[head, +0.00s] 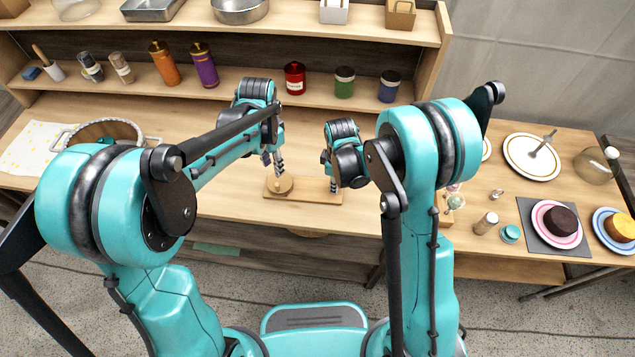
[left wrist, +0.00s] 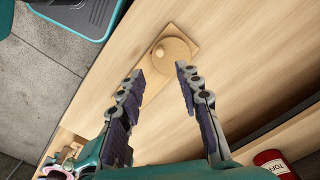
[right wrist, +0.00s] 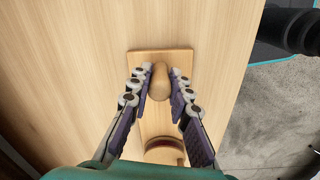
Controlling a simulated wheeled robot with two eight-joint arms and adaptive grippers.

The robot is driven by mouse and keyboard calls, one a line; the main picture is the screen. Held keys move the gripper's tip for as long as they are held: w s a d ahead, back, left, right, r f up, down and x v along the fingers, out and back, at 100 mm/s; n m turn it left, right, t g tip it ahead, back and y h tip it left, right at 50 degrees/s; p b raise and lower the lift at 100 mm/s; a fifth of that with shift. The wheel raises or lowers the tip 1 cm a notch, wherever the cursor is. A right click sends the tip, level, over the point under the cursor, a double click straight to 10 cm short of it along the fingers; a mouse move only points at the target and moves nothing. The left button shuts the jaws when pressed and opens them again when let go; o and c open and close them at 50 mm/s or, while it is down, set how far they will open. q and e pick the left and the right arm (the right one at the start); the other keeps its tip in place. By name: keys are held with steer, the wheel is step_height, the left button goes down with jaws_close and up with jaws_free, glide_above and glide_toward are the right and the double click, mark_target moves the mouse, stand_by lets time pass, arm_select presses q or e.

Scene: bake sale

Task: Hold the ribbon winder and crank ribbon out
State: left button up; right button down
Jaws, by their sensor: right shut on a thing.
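The ribbon winder's wooden base (head: 305,196) lies on the table in front of me. Its round wooden drum (head: 281,186) is at the left end. In the left wrist view the drum (left wrist: 178,57) shows a small pale knob (left wrist: 158,52) on its rim. My left gripper (head: 277,164) is above the drum, open and empty, its fingers apart. My right gripper (head: 331,181) is shut on the upright wooden grip (right wrist: 160,80) at the base's right end. The drum shows only partly in the right wrist view (right wrist: 165,146). I cannot make out any loose ribbon.
A wicker basket (head: 108,132) stands at the left. Tins, including a red one (head: 294,78), line the shelf behind. Plates with cakes (head: 556,221) and small jars (head: 486,223) stand at the right. Bare table surrounds the winder.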

stand_by(0.4)
arm_select(q)
steer(key=shift+w+d, duration=0.2)
steer(key=shift+w, duration=0.1)
steer(key=c, duration=0.7)
steer(key=shift+n, duration=0.6)
steer(key=w+d, duration=0.2)
steer(key=w, duration=0.1)
steer(key=w+d, duration=0.1)
steer(key=shift+w+f, duration=0.2)
steer(key=shift+f, duration=0.2)
jaws_close()
steer(key=f, duration=0.5)
steer(key=shift+w+a, duration=0.1)
steer(key=shift+w, duration=0.25)
steer(key=a, duration=0.5)
steer(key=s+d, duration=0.1)
steer(key=s, duration=0.1)
steer(key=s+d, duration=0.1)
steer(key=s, duration=0.3)
steer(key=shift+d, duration=0.4)
steer(key=shift+s+d, duration=0.15)
steer(key=shift+d, duration=0.85)
